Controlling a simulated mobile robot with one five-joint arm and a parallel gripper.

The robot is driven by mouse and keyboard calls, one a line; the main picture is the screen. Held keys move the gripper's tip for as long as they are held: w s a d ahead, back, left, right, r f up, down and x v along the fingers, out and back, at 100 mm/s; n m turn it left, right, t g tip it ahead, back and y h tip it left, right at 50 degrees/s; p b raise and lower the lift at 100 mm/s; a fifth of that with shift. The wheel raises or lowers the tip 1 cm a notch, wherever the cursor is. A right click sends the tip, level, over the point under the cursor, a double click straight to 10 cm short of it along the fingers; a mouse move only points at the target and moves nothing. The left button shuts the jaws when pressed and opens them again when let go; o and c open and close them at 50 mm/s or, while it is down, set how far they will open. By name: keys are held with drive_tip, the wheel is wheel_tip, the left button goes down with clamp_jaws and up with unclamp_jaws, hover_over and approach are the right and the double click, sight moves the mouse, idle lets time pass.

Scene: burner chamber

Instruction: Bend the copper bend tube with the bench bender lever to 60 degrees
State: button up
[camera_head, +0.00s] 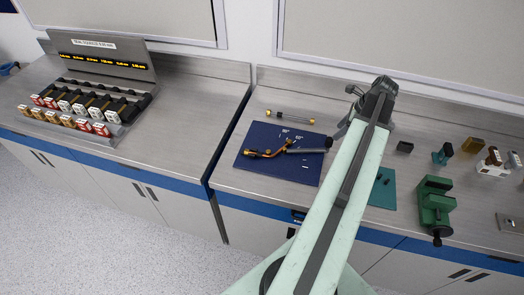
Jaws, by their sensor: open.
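The bench bender sits on a dark blue mat (252,171) on the right-hand bench. The copper bend tube (273,151) lies in it, with a brass-coloured end at its left. It looks bent near the former, but its exact angle is too small to read. The grey lever (303,150) points right and ends in a dark handle (328,142). White angle marks show on the mat behind it. My gripper (339,134) is open, just right of and slightly above the handle in the picture. Whether it touches the handle is unclear.
A rod with brass ends (290,117) lies behind the mat. My arm covers the bench right of it. A teal mat (383,190), a green vise (435,203) and small blocks stand further right. A rack of valves (95,100) stands on the left bench.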

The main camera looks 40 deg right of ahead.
sight(330, 139)
drive_tip(key=shift+n+y, duration=0.4)
drive_tip(key=shift+n, duration=0.5)
drive_tip(key=b+x, duration=0.3)
drive_tip(key=x, duration=0.1)
drive_tip(key=b+x, duration=0.4)
drive_tip(key=shift+s+d+f, duration=0.15)
drive_tip(key=shift+s+d, duration=0.05)
drive_tip(key=shift+d, duration=0.05)
drive_tip(key=shift+g, duration=0.3)
clamp_jaws()
